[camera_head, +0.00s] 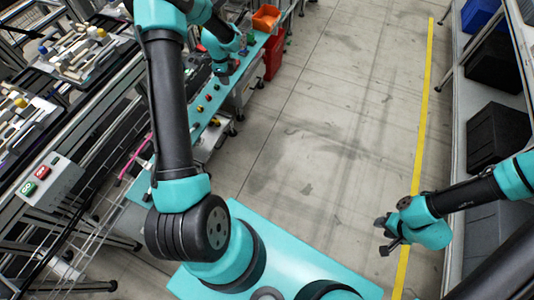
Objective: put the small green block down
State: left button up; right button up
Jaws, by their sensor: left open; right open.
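I cannot pick out the small green block; the small coloured pieces on the narrow teal bench (197,130) are too tiny to tell apart. My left gripper (225,76) hangs over the far part of this bench, open, with nothing visible between its fingers. Its own wrist hides part of the bench there. My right gripper (384,236) is open and empty, out over the floor near the yellow line at the right.
An orange bin (266,17) and a red bin (274,56) stand by the bench's far end. A control box (50,182) and racks with parts fill the left. Shelves with black bins (497,135) line the right. The middle floor is clear.

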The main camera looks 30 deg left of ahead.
pick_arm(q)
jog(key=s+d+f+n+h, duration=0.1)
jog(key=s+d+f+n, duration=0.25)
jog(key=d, duration=0.55)
jog(key=s+d+f+n+h, duration=0.1)
jog(key=s+d+f+n, duration=0.25)
jog(key=d, duration=0.55)
jog(key=s+d+f+n+h, duration=0.1)
jog(key=s+d+f+n, duration=0.3)
jog(key=d, duration=0.5)
jog(key=s+d+r+n, duration=0.1)
jog(key=s+d+n, duration=0.4)
jog(key=s, duration=0.4)
jog(key=shift+s+d, duration=0.35)
jog(key=shift+d, duration=0.5)
